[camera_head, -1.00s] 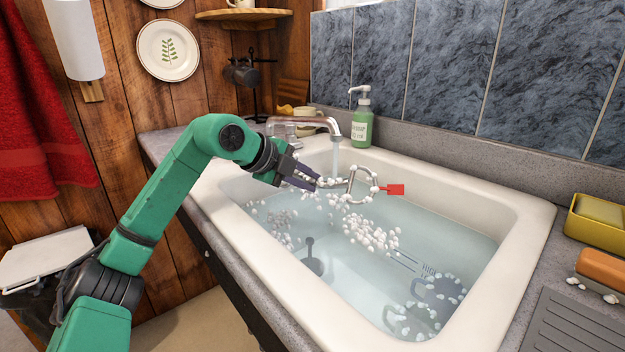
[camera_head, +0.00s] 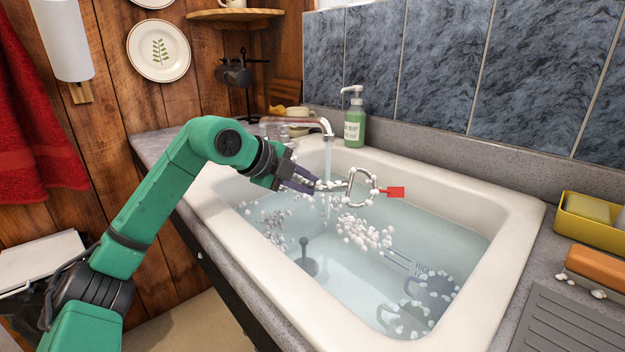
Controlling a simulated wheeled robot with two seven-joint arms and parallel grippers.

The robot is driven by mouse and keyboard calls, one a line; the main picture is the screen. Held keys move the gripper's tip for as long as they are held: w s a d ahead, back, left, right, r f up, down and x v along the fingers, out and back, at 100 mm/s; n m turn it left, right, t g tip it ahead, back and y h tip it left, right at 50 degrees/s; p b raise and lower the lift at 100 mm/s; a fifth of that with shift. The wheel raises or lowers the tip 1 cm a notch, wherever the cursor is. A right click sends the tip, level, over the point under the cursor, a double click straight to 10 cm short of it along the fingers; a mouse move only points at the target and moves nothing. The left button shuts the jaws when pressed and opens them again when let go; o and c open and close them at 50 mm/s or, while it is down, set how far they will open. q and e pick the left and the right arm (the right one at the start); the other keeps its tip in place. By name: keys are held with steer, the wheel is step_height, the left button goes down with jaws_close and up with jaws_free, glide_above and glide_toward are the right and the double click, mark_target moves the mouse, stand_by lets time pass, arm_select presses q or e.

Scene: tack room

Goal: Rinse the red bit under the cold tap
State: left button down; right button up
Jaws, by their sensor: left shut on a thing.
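My left gripper (camera_head: 304,181) is shut on one end of the red bit. The red bit (camera_head: 361,188) is a metal ring piece with a red tag (camera_head: 396,192), flecked with white foam. It is held above the water in the sink (camera_head: 480,290), near the tap. The tap (camera_head: 314,126) is running, and its stream (camera_head: 327,165) falls close to the gripper tips and the near end of the bit. I cannot tell whether the stream touches the bit. My right gripper is not in view.
Foam (camera_head: 362,232) floats on the water. A fork and a blue mug (camera_head: 432,290) lie in it, with a dark plug (camera_head: 306,258). A green soap bottle (camera_head: 355,122) stands behind the sink. A yellow sponge holder (camera_head: 588,225) and an orange brush (camera_head: 596,266) are at the right.

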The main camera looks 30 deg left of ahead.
mark_target(296, 176)
arm_select(q)
steer(key=shift+w+a+r+p, duration=0.1)
steer(key=shift+w+a+p, duration=0.2)
steer(key=shift+a, duration=0.55)
steer(key=shift+w+a+p, duration=0.2)
steer(key=shift+w+a, duration=0.1)
steer(key=shift+a, duration=0.55)
steer(key=shift+d, duration=0.1)
steer(key=shift+w+d+p, duration=0.3)
steer(key=shift+d+p, duration=0.2)
steer(key=shift+d, duration=0.05)
steer(key=shift+w+d+p, duration=0.25)
steer(key=shift+d+p, duration=0.2)
steer(key=shift+d, duration=0.05)
steer(key=shift+s+b, duration=0.2)
steer(key=shift+b, duration=0.1)
steer(key=shift+s+a+b, duration=0.3)
steer(key=shift+s+b, duration=0.4)
steer(key=shift+s, duration=0.05)
steer(key=shift+s+a+b, duration=0.3)
steer(key=shift+s+b, duration=0.35)
steer(key=shift+s, duration=0.1)
